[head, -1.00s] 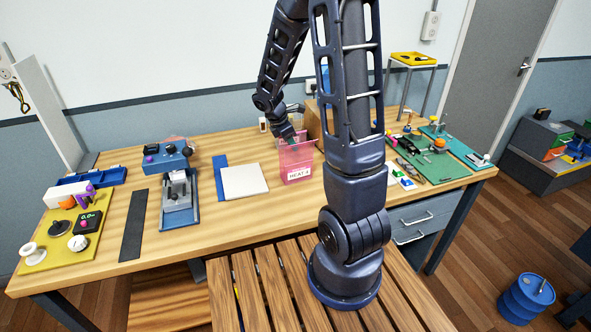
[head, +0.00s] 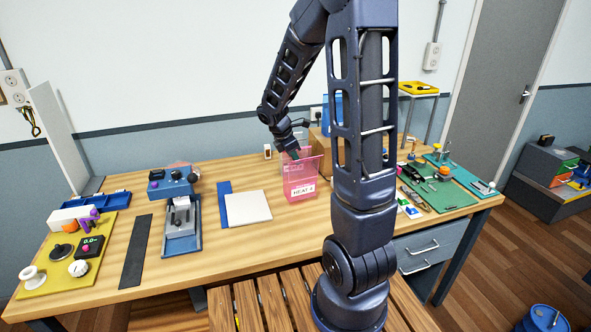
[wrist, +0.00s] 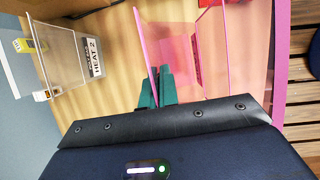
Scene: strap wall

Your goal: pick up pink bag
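The pink bag (head: 301,178) is see-through, box-like and upright, with a white label, over the back middle of the table. Its bottom looks slightly raised off the wood. My gripper (head: 292,153) comes down from above at its top rim. In the wrist view, the teal fingers of my gripper (wrist: 157,90) are close together, with one pink wall of the bag (wrist: 149,45) between them.
A clear container (wrist: 57,58) labelled HEAT 2 stands beside the bag. A cardboard box (head: 322,150) is behind it. A white pad (head: 248,207) lies to its left, a green mat (head: 440,190) with small parts to its right. Bare wood lies in front.

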